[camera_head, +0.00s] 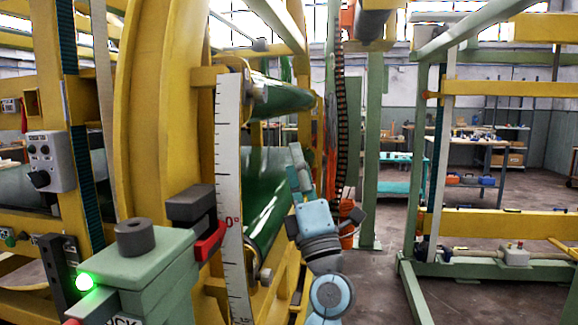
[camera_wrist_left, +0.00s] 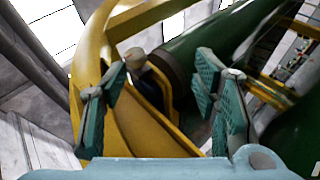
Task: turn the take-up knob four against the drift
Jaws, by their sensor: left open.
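My left gripper (camera_wrist_left: 166,88) is open in the left wrist view, its teal-padded fingers spread apart. Beyond and between them is a dark round part with a pale cap (camera_wrist_left: 137,62), beside a yellow bracket and a green roller; I cannot tell whether it is the take-up knob. In the head view, a light-blue arm with a grey-green gripper (camera_head: 299,168) rises beside the green rollers. A dark grey cylindrical knob (camera_head: 135,237) stands upright on a green box (camera_head: 135,268) at lower left. I see no number four on it. My right gripper is not in view.
A white scale (camera_head: 229,150) with a red pointer (camera_head: 210,241) near its 0° mark stands by the yellow ring frame (camera_head: 155,130). A green lamp (camera_head: 84,282) glows on the box. A grey control panel (camera_head: 50,160) is at left. Open floor lies right of the arm.

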